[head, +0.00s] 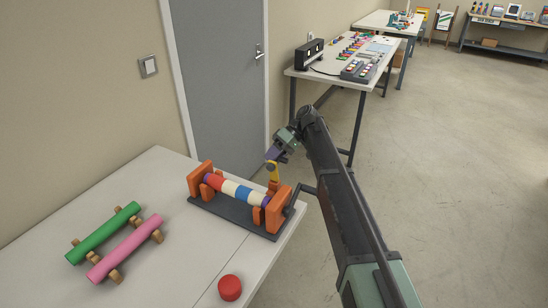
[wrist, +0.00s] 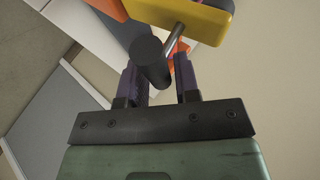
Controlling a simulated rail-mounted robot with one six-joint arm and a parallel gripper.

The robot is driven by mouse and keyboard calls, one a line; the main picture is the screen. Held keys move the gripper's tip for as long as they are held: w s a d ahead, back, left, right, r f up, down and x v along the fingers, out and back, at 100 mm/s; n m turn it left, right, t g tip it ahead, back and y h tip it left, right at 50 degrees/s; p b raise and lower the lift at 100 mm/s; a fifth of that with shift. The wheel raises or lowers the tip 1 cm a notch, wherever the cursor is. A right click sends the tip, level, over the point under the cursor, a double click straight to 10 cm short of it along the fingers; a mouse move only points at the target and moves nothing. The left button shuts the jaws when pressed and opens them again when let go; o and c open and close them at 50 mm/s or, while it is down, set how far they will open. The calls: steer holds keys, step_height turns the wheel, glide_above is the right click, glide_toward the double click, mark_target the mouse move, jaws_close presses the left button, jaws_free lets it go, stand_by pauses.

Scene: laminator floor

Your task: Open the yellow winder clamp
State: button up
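The yellow winder clamp (head: 274,174) stands upright at the right end of the winder (head: 232,215), which has orange end stands and a striped roll. In the wrist view, the clamp's yellow arm (wrist: 207,18) crosses the top, and a rod runs from it to a dark cylindrical knob (wrist: 150,62). My gripper (head: 272,156) is at the top of the clamp. In the wrist view, its purple fingers (wrist: 157,72) are apart, one on each side of the knob, with a narrow gap showing on the right. Contact on the left is unclear.
The winder sits near the right edge of the white table (head: 180,265). A green roll (head: 104,233) and a pink roll (head: 125,249) lie on wooden rests to its left. A red button (head: 230,288) is at the front. A grey door (head: 222,85) is behind.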

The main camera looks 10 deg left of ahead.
steer(key=p+v, duration=0.6)
steer(key=v, duration=0.4)
steer(key=shift+w+d+r+p, duration=0.2)
steer(key=shift+r+p, duration=0.05)
steer(key=shift+p, duration=0.15)
steer(key=s+d+f+m+t+h, duration=0.2)
steer(key=s+d+m, duration=0.2)
steer(key=s, duration=0.7)
steer(key=s+d+f+m+t+h, duration=0.2)
steer(key=s+d+m+h, duration=0.1)
steer(key=s+d, duration=0.6)
steer(key=s+d+f+m+t+h, duration=0.2)
steer(key=s+d, duration=0.5)
steer(key=s, duration=0.7)
steer(key=m+h, duration=0.1)
steer(key=m, duration=0.1)
steer(key=shift+s+f+m, duration=0.2)
steer(key=shift+s+m, duration=0.05)
steer(key=shift+m, duration=0.05)
